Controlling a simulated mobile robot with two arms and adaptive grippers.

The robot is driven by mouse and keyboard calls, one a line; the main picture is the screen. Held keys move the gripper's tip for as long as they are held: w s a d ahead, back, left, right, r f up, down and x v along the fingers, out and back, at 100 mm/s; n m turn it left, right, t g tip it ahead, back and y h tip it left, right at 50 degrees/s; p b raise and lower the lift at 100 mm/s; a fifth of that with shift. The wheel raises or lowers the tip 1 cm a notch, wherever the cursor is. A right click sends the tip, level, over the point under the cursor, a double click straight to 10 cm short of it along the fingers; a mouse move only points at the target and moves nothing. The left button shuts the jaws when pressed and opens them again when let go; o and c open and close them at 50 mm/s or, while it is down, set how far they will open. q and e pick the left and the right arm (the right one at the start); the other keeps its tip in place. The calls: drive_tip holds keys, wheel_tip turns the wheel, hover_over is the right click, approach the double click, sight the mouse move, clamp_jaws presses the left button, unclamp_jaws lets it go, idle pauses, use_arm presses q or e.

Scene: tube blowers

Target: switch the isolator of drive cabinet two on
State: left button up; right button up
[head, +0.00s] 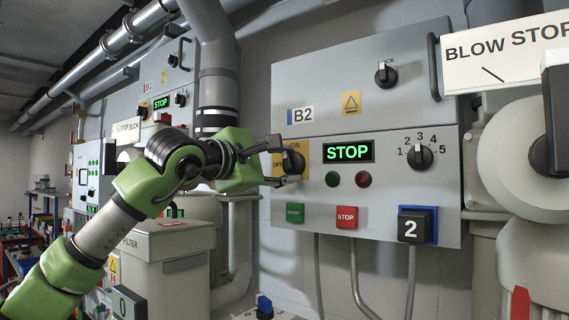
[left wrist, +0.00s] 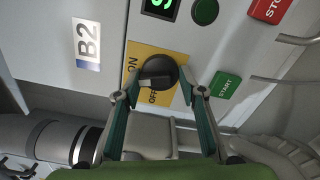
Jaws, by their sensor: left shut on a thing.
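Drive cabinet B2 (head: 450,210) is a grey panel on the wall, with a B2 label (head: 301,115) that also shows in the left wrist view (left wrist: 88,44). Its isolator (head: 294,162) is a black rotary knob on a yellow ON/OFF plate (left wrist: 140,60). My left gripper (head: 284,171) is at this knob, shut on it with one finger on either side. In the left wrist view the knob (left wrist: 160,74) shows between the fingertips (left wrist: 155,95). Its raised bar lies crosswise there, roughly towards the ON side. The display (head: 348,151) reads STOP in green.
A vertical pipe (head: 219,80) runs close behind my left arm. Cabinet B1 (head: 160,90) is farther left. A BLOW STOP sign (head: 500,70) hangs at right.

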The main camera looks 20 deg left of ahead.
use_arm(q)
drive_tip(key=shift+m, duration=1.7)
drive_tip(key=shift+d+f, duration=0.1)
drive_tip(key=o, duration=1.1)
drive_tip(key=shift+s, duration=0.15)
drive_tip(key=v, duration=1.1)
drive_tip(key=shift+s, duration=0.4)
